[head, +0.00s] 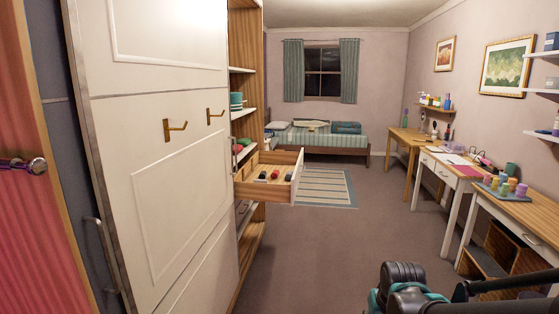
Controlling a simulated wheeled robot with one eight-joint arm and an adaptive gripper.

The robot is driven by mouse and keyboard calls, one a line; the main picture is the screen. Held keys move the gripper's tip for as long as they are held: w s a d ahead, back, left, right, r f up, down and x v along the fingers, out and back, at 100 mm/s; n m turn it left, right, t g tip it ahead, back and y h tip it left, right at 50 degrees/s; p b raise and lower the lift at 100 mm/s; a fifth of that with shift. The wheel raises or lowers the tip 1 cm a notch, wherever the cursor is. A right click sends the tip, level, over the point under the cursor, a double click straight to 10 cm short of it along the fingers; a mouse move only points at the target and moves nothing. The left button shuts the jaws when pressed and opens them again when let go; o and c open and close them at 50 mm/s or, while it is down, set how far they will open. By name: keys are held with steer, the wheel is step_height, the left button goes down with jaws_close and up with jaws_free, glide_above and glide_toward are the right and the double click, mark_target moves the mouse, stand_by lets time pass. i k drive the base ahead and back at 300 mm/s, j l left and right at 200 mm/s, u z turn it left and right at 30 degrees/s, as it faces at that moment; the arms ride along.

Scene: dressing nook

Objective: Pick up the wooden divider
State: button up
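An open wooden drawer (297,180) sticks out from the tall wooden shelf unit at the centre left. Several small dark and red items lie inside it. Pale wooden parts show around and between these items, but they are too small for me to tell which one is the wooden divider. My gripper is not in view. Only dark and teal parts of my arm show at the bottom right, well apart from the drawer.
A white panelled door (160,225) with brass hooks stands close on the left, beside the shelf unit (250,235). Desks (448,166) line the right wall. A bed (345,143) and a striped rug (325,189) are at the back. The middle floor is clear.

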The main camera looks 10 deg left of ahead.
mark_target(278, 157)
steer(key=i+l+u, duration=0.1)
steer(key=i, duration=0.35)
steer(key=i+l+u, duration=0.1)
steer(key=i, duration=0.35)
steer(key=i+l+u, duration=0.1)
steer(key=i, duration=0.3)
steer(key=i+l+u, duration=0.1)
steer(key=i+l, duration=0.2)
steer(key=i, duration=0.15)
steer(key=u, duration=0.4)
steer(key=i+l+u, duration=0.4)
steer(key=l, duration=0.2)
steer(key=i+l+u, duration=0.2)
steer(key=l, duration=0.15)
steer(key=i+l, duration=0.15)
steer(key=l, duration=0.25)
steer(key=i+l+u, duration=0.1)
steer(key=l, duration=0.3)
steer(key=i+l, duration=0.2)
steer(key=l, duration=0.2)
steer(key=i+l+u, duration=0.1)
steer(key=l, duration=0.3)
steer(key=i+l, duration=0.2)
steer(key=l, duration=0.25)
steer(key=i+l+u, duration=0.1)
steer(key=l, duration=0.3)
